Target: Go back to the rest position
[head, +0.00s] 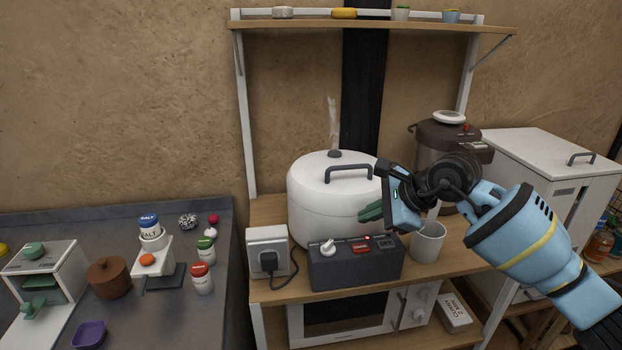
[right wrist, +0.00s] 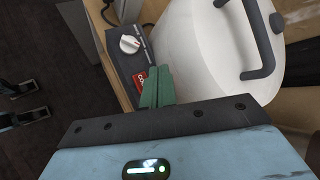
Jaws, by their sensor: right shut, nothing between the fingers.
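My right arm comes in from the right in the head view. Its gripper (head: 371,212) has green fingers pressed together with nothing between them. It is in front of the right side of the white lidded pot (head: 320,205), above the dark control box (head: 330,268). In the right wrist view the shut green fingers (right wrist: 157,88) lie over the control box with its white knob (right wrist: 130,44) and red switch (right wrist: 139,77). The pot (right wrist: 204,50) is beside them. I cannot tell whether the fingers touch anything. My left gripper is not in view.
A white mug (head: 428,243) stands on the wooden shelf near my right gripper. A brown-topped machine (head: 450,140) and a white cabinet (head: 545,165) are at the right. A dark counter (head: 120,225) with jars and small items is at the left. A rack shelf (head: 375,25) is above.

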